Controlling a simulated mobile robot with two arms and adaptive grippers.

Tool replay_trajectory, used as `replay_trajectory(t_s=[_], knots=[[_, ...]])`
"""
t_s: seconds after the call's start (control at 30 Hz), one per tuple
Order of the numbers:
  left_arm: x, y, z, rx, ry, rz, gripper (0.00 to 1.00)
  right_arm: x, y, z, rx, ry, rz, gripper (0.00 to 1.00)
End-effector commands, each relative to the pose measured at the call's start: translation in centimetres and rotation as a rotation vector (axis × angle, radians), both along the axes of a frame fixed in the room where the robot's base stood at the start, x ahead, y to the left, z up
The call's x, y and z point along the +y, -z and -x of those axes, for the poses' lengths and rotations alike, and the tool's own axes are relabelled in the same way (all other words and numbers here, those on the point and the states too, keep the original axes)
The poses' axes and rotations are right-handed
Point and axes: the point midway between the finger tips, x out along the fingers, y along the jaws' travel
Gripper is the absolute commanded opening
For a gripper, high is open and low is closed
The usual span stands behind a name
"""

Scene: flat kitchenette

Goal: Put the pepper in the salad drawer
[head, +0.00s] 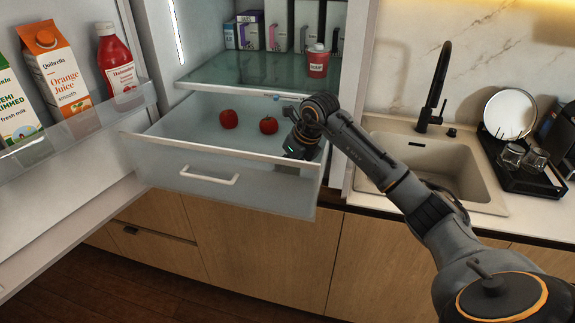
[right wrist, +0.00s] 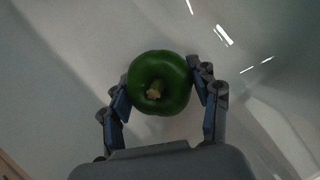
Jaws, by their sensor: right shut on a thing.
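The pepper (right wrist: 172,72) is green, with its stem towards the camera in the right wrist view. My right gripper (right wrist: 160,88) is shut on it, with one finger on each side. In the head view the right gripper (head: 297,152) is down inside the right end of the salad drawer (head: 215,170), and the pepper is hidden there. The drawer is pulled out of the open fridge and has a white handle. A pale surface shows behind the pepper in the wrist view; I cannot tell whether the pepper touches it. My left gripper is not in view.
Two red tomatoes, one on the left (head: 228,119) and one on the right (head: 268,125), lie in the drawer. The open fridge door with bottles is at left; the sink (head: 425,160) is at right.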

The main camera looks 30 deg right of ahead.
Motion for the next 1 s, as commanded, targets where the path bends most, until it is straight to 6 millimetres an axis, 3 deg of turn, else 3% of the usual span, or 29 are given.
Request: replay_trajectory(t_s=[0.2, 0.23, 0.33, 0.77, 1.0], knots=[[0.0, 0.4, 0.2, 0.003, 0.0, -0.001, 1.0, 0.0, 0.3, 0.0, 0.0, 0.0, 0.001, 0.29], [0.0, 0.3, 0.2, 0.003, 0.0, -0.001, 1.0, 0.0, 0.3, 0.0, 0.0, -0.001, 0.0, 0.63], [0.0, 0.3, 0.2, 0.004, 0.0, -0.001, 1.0, 0.0, 0.2, 0.0, 0.0, 0.0, 0.0, 0.84], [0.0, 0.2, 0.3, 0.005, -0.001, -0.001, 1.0, -0.1, -0.4, 0.1, -0.002, 0.0, 0.0, 0.84], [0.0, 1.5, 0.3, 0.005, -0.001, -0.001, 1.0, -0.6, -4.2, 1.7, -0.007, 0.0, 0.003, 0.84]])
